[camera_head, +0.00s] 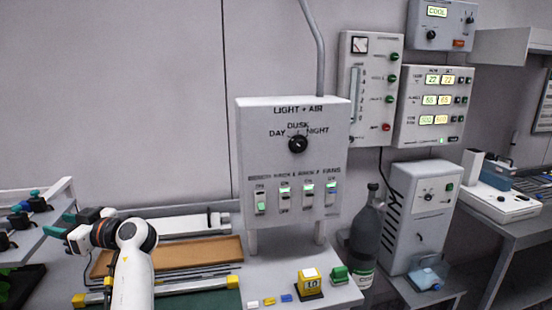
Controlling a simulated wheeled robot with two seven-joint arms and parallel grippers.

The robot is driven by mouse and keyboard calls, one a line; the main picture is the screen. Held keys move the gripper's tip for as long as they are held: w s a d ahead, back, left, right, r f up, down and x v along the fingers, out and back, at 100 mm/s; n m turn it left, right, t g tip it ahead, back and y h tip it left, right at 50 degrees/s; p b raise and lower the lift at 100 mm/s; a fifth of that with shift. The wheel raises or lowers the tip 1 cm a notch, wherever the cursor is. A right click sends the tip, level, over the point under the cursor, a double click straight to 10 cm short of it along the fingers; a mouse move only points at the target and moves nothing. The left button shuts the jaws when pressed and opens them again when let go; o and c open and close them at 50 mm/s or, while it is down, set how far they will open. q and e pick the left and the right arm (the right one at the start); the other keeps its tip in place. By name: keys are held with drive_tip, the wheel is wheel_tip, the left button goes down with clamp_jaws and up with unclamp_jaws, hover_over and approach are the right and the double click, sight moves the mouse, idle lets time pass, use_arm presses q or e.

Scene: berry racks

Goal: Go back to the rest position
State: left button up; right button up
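My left gripper (66,228) is at the left of the camera_head view, with its arm rising from the bottom edge. It points left, with teal parts at its tip, beside the left bench and in front of the wall. It is small and seen from behind, so I cannot tell how far its fingers are apart. I see nothing clearly held in it. My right gripper is not in view. The light and air control box (290,170) stands right of my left arm, with a knob (298,144) and several rocker switches below.
A wooden tray (205,252) and a green mat (205,299) lie by my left arm. A dark bottle (366,235) and a grey cabinet (421,215) stand to the right.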

use_arm(q)
drive_tip(key=s+d+f+m+t+h, duration=0.1)
drive_tip(key=s+d+f+m+h, duration=0.25)
drive_tip(key=f, duration=0.45)
drive_tip(key=s+d+f+m+t+h, duration=0.1)
drive_tip(key=s+d+f+m+h, duration=0.15)
drive_tip(key=s+f, duration=0.4)
drive_tip(key=s+d+f+m+t+h, duration=0.1)
drive_tip(key=s+d+f+m+h, duration=0.15)
drive_tip(key=f, duration=0.65)
drive_tip(key=s+d+f+m+g+h, duration=0.1)
drive_tip(key=s+d+f+m+h, duration=0.35)
drive_tip(key=s+d, duration=0.5)
drive_tip(key=s+d+f+m+g+h, duration=0.25)
drive_tip(key=s+d+m+h, duration=0.35)
drive_tip(key=s, duration=0.6)
wheel_tip(320, 180, down, 27)
drive_tip(key=s+d+y, duration=0.1)
drive_tip(key=s+a+f+g, duration=0.1)
drive_tip(key=s+a+f, duration=0.1)
drive_tip(key=s+f, duration=1.4)
drive_tip(key=shift+s+a+n+g, duration=0.2)
drive_tip(key=shift+a+n+g, duration=0.1)
drive_tip(key=shift+a+g, duration=0.1)
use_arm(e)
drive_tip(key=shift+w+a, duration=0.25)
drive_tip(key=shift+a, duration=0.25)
